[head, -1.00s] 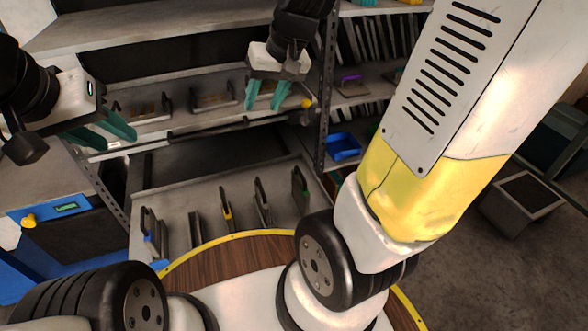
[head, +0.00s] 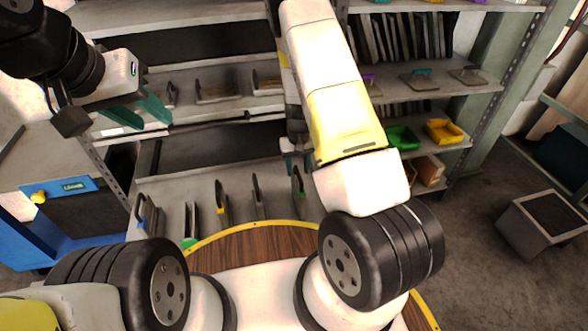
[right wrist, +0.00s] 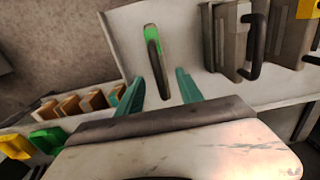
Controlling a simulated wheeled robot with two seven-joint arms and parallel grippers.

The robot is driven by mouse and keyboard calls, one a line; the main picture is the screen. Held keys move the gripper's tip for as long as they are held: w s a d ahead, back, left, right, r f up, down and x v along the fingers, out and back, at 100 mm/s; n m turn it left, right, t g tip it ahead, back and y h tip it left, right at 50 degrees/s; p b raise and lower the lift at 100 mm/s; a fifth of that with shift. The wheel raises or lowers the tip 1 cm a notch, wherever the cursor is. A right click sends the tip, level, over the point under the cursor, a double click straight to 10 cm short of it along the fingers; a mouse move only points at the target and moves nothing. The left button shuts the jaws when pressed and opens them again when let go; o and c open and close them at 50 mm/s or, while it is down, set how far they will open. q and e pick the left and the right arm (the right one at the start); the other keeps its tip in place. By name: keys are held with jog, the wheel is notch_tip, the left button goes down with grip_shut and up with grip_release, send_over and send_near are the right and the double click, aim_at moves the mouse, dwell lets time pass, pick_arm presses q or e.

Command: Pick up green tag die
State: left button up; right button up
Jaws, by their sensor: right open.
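The green tag die (right wrist: 155,60) shows in the right wrist view as a slim dark upright handle with a bright green upper part, on a light shelf. It also shows in the head view (head: 298,188) at the right end of the row of dies. My right gripper (right wrist: 160,86) is open, its teal fingers on either side of the handle's lower end in the picture, and nothing is held. In the head view it is mostly hidden behind my right arm. My left gripper (head: 155,120) is open and empty at the upper left.
Other dies stand left of it, including a yellow-marked one (head: 221,203) and a blue-marked one (head: 148,217). In the right wrist view a dark-handled die (right wrist: 230,40) stands close on the right. Green (head: 402,138) and yellow (head: 443,131) bins sit on the rack at right.

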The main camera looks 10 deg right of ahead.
aim_at(298, 182)
notch_tip(298, 182, down, 8)
jog(key=shift+s+d+r, duration=0.1)
jog(key=shift+s, duration=0.05)
grip_shut()
dwell(0.3)
jog(key=shift+r, duration=0.1)
dwell(1.2)
